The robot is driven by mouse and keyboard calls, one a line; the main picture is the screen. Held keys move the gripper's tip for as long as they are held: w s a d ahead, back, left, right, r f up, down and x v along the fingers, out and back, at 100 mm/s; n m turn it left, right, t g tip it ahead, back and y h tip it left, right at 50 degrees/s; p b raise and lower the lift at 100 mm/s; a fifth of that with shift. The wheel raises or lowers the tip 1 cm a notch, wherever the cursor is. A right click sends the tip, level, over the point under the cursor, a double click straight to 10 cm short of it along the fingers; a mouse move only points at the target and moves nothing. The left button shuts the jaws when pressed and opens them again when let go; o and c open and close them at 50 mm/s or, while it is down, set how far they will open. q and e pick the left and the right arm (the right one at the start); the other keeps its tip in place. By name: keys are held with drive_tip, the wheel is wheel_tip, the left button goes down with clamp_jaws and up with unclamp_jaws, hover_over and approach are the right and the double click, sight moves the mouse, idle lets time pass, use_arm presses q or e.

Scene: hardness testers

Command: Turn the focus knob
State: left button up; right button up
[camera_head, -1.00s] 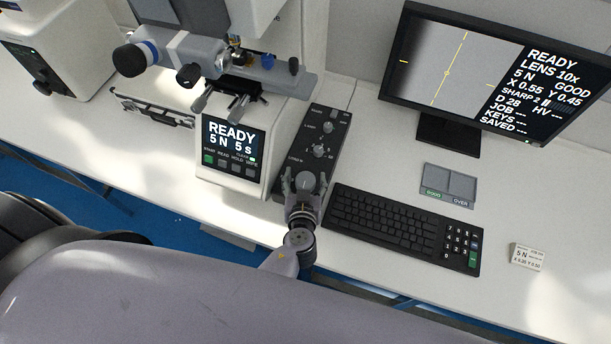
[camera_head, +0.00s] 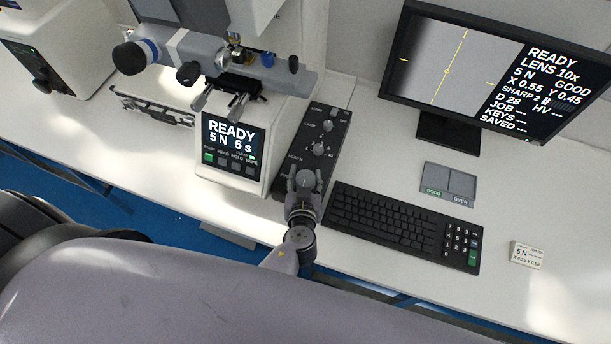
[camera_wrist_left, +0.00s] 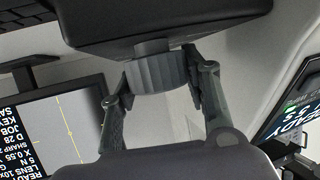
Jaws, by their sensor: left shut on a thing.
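The control box (camera_head: 327,140) is a dark, narrow panel with several knobs, between the tester and the keyboard. Its large grey focus knob (camera_head: 305,178) is at the near end, partly covered by my left gripper (camera_head: 305,184). In the left wrist view the ribbed knob (camera_wrist_left: 157,73) sits between the two fingers (camera_wrist_left: 162,84), which are shut on it. The monitor (camera_head: 490,70) reads READY, LENS 10x, 5 N, GOOD and SHARP 2, with a grey picture and yellow cross marks. My right gripper is not in view.
The hardness tester (camera_head: 220,60) stands left of the box, its front screen (camera_head: 231,137) reading READY 5 N 5 s. The keyboard (camera_head: 390,225) lies close on the right. A GOOD/OVER pad (camera_head: 449,185) and a small label block (camera_head: 527,255) lie farther right.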

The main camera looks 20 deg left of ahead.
use_arm(q)
drive_tip(key=shift+m+h, duration=0.3)
drive_tip(key=shift+h, duration=0.1)
drive_tip(key=shift+m+h, duration=0.6)
drive_tip(key=shift+h, duration=0.1)
drive_tip(key=shift+r+m+h, duration=0.1)
drive_tip(key=shift+m+h, duration=0.7)
drive_tip(key=shift+h, duration=0.1)
drive_tip(key=m+h+p, duration=0.3)
drive_tip(key=m+h, duration=0.1)
drive_tip(key=shift+r+g+h, duration=0.1)
drive_tip(key=shift+g+h, duration=0.2)
drive_tip(key=shift+m+g+h+p, duration=0.6)
drive_tip(key=shift+m+h, duration=0.3)
drive_tip(key=shift+h, duration=0.1)
drive_tip(key=shift+f, duration=0.2)
drive_tip(key=o, duration=1.2)
